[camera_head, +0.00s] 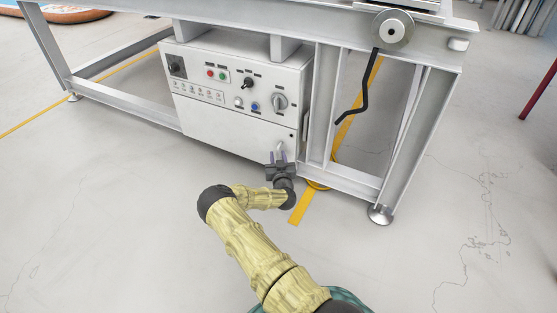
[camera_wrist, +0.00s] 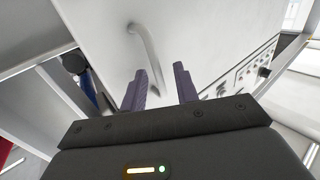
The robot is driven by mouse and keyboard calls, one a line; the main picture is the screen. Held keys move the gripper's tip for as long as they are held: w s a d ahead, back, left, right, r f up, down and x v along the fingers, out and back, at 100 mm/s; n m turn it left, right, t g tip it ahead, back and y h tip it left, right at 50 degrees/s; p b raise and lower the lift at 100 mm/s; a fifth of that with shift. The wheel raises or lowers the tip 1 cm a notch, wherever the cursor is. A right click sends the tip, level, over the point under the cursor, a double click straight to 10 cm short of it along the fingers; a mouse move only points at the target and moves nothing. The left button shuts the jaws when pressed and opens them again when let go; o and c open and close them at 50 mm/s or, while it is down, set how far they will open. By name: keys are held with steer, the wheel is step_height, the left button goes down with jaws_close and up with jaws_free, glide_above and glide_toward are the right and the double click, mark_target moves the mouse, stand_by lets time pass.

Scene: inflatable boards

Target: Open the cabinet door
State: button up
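The white cabinet (camera_head: 230,128) hangs under the metal bench. Its door is the plain lower front panel and looks closed. The door handle (camera_head: 281,147) is a pale curved bar near the door's lower right corner; it also shows in the wrist view (camera_wrist: 147,48). My gripper (camera_head: 278,157) is right at the handle in the head view.
The control panel (camera_head: 199,87) with knobs and buttons is above the door. A bench leg (camera_head: 408,150) and upright posts stand close to the right of the cabinet. A black crank (camera_head: 365,92) hangs at the right. The floor in front is clear.

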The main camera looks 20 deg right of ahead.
steer(key=shift+s+d, duration=0.1)
jaws_close()
